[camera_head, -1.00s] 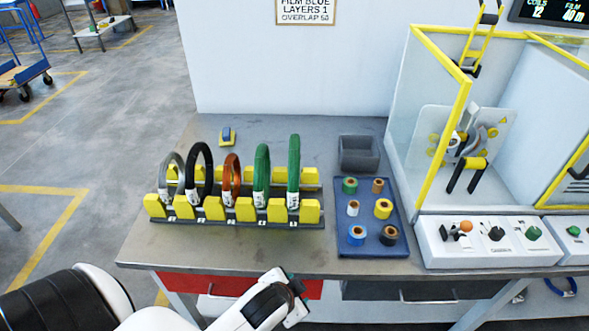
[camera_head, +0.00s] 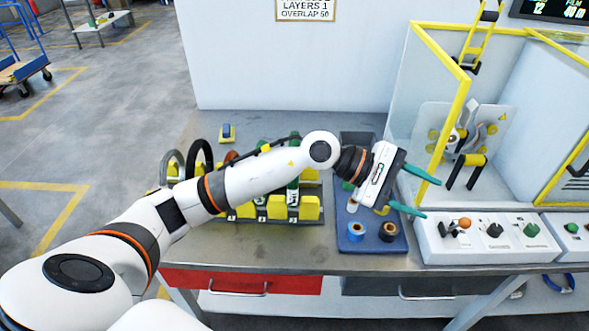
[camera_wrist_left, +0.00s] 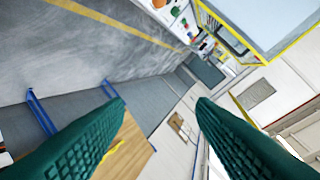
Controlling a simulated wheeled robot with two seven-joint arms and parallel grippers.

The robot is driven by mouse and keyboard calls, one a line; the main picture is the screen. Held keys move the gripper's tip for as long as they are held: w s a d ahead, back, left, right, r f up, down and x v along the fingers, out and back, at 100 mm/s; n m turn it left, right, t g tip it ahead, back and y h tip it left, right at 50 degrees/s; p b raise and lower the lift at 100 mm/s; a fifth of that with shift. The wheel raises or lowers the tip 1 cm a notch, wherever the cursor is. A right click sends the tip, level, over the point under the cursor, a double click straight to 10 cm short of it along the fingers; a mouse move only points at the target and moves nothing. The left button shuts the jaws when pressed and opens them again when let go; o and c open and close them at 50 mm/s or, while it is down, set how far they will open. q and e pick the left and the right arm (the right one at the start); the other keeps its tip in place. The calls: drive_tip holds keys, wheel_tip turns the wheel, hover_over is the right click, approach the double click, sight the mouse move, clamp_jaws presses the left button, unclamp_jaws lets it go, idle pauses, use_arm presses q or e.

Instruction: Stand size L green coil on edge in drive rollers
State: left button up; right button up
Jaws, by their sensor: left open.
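Two green coils stand on edge at the right end of the yellow-block rack (camera_head: 308,207), mostly hidden behind my left arm. Part of the right green coil (camera_head: 293,194), taller than the other in the earlier head view, shows with its white label. My left gripper (camera_head: 432,199) is open and empty, its green fingers pointing right, between the blue tray and the wrapping machine. The machine's roller area (camera_head: 470,160) has yellow and black parts and holds no coil. In the left wrist view both open fingers (camera_wrist_left: 160,118) show with nothing between them. My right gripper is out of view.
A blue tray (camera_head: 357,243) holds several film rolls. The control box (camera_head: 480,240) stands at the front right. A yellow-framed clear guard (camera_head: 450,100) edges the machine.

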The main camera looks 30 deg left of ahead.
use_arm(q)
drive_tip(key=w+a+r+m+y, duration=0.1)
drive_tip(key=w+a+m+y, duration=0.2)
drive_tip(key=a+y, duration=0.85)
drive_tip(key=w+a+r+m+y, duration=0.1)
drive_tip(key=w+a+m+y, duration=0.3)
drive_tip(key=a, duration=1.4)
drive_tip(key=shift+n+y, duration=0.45)
drive_tip(key=shift+n, duration=0.05)
drive_tip(key=f, duration=0.1)
drive_tip(key=a+f+p, duration=0.1)
drive_tip(key=f, duration=0.1)
drive_tip(key=f+p, duration=0.1)
drive_tip(key=f, duration=0.1)
drive_tip(key=shift+w+a+f, duration=0.15)
drive_tip(key=shift+w+a, duration=0.05)
drive_tip(key=shift+a, duration=0.15)
drive_tip(key=p+x, duration=0.2)
drive_tip(key=x, duration=0.3)
drive_tip(key=shift+w+a+f, duration=0.1)
drive_tip(key=shift+a+f, duration=0.05)
drive_tip(key=shift+a, duration=0.05)
drive_tip(key=shift+w+f, duration=0.1)
drive_tip(key=shift+f, duration=0.15)
clamp_jaws()
